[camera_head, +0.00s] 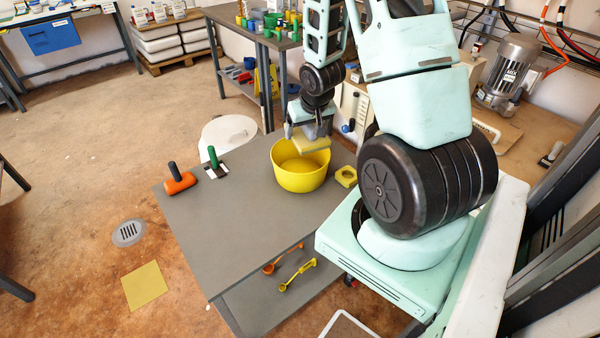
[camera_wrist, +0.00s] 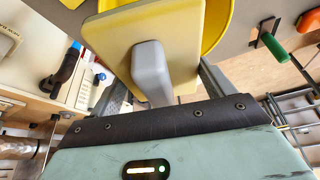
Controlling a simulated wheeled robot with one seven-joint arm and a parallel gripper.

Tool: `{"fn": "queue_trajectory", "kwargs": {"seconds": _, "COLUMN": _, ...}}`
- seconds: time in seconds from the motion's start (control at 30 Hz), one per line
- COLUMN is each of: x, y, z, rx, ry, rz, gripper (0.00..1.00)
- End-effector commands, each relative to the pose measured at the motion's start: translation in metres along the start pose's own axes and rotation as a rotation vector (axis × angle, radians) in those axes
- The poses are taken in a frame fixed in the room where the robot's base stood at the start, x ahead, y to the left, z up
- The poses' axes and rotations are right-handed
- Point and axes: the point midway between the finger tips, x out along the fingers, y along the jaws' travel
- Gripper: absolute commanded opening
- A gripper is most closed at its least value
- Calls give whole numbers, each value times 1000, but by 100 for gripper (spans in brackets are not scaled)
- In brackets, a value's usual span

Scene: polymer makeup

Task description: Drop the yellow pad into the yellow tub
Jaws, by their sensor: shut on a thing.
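The yellow pad (camera_head: 312,146) is a flat, pale yellow slab. My gripper (camera_head: 309,133) is shut on it and holds it above the back right part of the yellow tub (camera_head: 299,180). The pad looks slightly tilted and covers part of the tub's far rim. In the wrist view the pad (camera_wrist: 119,36) fills the upper middle, with a grey handle-like block against it. The tub (camera_wrist: 216,22) shows behind the pad there. The tub stands upright on the grey table; the part of its inside that shows looks empty.
A yellow block with a recess (camera_head: 346,177) stands right of the tub. An orange tool with a black handle (camera_head: 180,183) and a green-handled tool (camera_head: 214,160) lie left. Orange (camera_head: 282,259) and yellow (camera_head: 297,275) spoons lie lower at the front. The grey tabletop (camera_head: 235,220) is clear in front.

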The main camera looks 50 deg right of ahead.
Motion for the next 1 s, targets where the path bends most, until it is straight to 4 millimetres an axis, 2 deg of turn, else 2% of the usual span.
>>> {"fn": "queue_trajectory", "kwargs": {"seconds": 0.07, "x": 6, "y": 0, "z": 2, "rx": 0, "ry": 1, "rz": 0, "gripper": 58}}
{"fn": "queue_trajectory", "kwargs": {"seconds": 0.33, "x": 5, "y": 0, "z": 2, "rx": 0, "ry": 1, "rz": 0, "gripper": 58}}
{"fn": "queue_trajectory", "kwargs": {"seconds": 0.37, "x": 5, "y": 0, "z": 2, "rx": 0, "ry": 1, "rz": 0, "gripper": 89}}
{"fn": "queue_trajectory", "kwargs": {"seconds": 0.4, "x": 5, "y": 0, "z": 2, "rx": 0, "ry": 1, "rz": 0, "gripper": 100}}
{"fn": "queue_trajectory", "kwargs": {"seconds": 0.77, "x": -1, "y": 0, "z": 1, "rx": 1, "ry": 2, "rz": -1, "gripper": 100}}
{"fn": "queue_trajectory", "kwargs": {"seconds": 0.87, "x": -13, "y": 0, "z": 1, "rx": 2, "ry": 3, "rz": -1, "gripper": 100}}
{"fn": "queue_trajectory", "kwargs": {"seconds": 1.0, "x": -40, "y": 0, "z": 0, "rx": 2, "ry": 7, "rz": -1, "gripper": 100}}
